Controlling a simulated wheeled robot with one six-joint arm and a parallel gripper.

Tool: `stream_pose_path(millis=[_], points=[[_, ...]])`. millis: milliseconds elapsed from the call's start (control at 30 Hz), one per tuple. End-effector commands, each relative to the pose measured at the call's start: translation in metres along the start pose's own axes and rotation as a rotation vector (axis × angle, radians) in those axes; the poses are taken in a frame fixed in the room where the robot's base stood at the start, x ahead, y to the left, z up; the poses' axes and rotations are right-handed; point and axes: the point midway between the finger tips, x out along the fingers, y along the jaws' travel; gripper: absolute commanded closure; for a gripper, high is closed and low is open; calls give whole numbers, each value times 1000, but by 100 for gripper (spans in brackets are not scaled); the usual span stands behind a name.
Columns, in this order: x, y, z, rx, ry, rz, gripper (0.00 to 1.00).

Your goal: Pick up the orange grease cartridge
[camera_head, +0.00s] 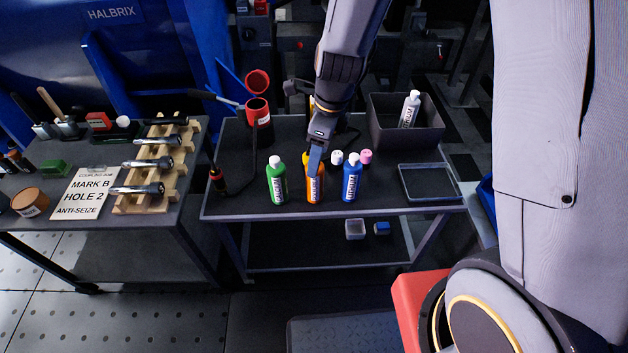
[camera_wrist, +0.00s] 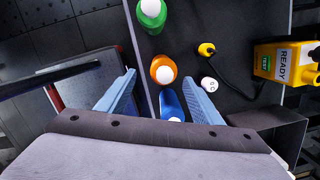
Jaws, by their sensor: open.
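The orange grease cartridge (camera_head: 315,188) stands upright near the front of the middle table, between a green cartridge (camera_head: 277,182) and a blue cartridge (camera_head: 351,180). My gripper (camera_head: 314,168) is above it and hides its top in the head view. In the wrist view the orange cartridge (camera_wrist: 163,70) with its white cap lies around the level of the fingertips, between and slightly beyond them. The blue cartridge (camera_wrist: 171,106) shows between the open fingers, nearer the palm. The green cartridge (camera_wrist: 151,14) is beyond. My gripper (camera_wrist: 159,77) is open and empty.
Small white-capped and pink-capped containers (camera_head: 366,157) stand behind the blue cartridge. A dark bin (camera_head: 405,138) holds a white bottle. A yellow device (camera_wrist: 285,62) has a black cord.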

Motion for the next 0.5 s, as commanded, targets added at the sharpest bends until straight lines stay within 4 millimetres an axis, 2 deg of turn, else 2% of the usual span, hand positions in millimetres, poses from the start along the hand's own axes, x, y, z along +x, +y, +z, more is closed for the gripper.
stream_pose_path(millis=[500], points=[[51, -5, 4, 47, -1, 0, 40]])
